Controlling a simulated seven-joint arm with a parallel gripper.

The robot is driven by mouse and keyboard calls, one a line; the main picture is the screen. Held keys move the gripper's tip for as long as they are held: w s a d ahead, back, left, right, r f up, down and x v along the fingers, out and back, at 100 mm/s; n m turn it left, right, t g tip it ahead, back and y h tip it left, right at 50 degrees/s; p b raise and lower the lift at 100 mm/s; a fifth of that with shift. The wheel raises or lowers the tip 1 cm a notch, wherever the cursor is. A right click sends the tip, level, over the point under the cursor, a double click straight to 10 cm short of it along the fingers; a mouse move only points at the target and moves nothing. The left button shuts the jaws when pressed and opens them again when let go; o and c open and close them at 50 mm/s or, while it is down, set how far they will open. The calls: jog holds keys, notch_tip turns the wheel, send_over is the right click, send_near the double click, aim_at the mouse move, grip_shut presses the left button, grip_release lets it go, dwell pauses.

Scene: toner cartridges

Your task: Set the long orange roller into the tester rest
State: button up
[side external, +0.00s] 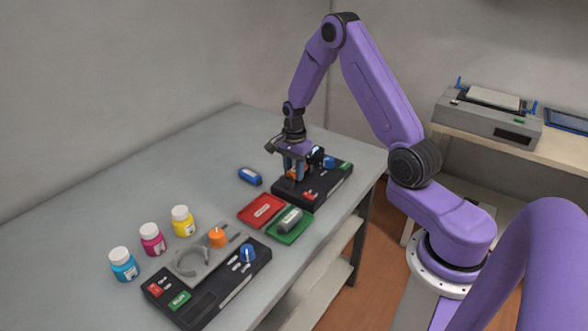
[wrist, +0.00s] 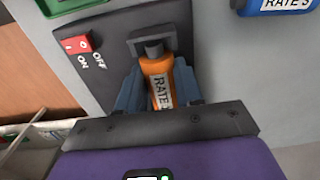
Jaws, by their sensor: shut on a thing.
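My gripper (side external: 293,172) is low over the black tester (side external: 318,188) at the back of the table. In the wrist view my gripper (wrist: 158,85) is shut on an orange roller (wrist: 158,72) with a white label reading "RATE". The roller's dark end (wrist: 153,49) is at a grey bracket, the rest (wrist: 135,46), on the tester's face. I cannot tell whether the roller bears on the rest. In the side view the roller is mostly hidden by the fingers.
A blue cartridge (side external: 250,176) lies left of the tester. A second black unit (side external: 215,300), a grey holder (side external: 186,267) and three bottles (side external: 152,240) stand nearer.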

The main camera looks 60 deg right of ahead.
dwell(0.3)
jog(key=o, duration=1.1)
jog(key=shift+o, duration=0.2)
jog(key=shift+r, duration=2.35)
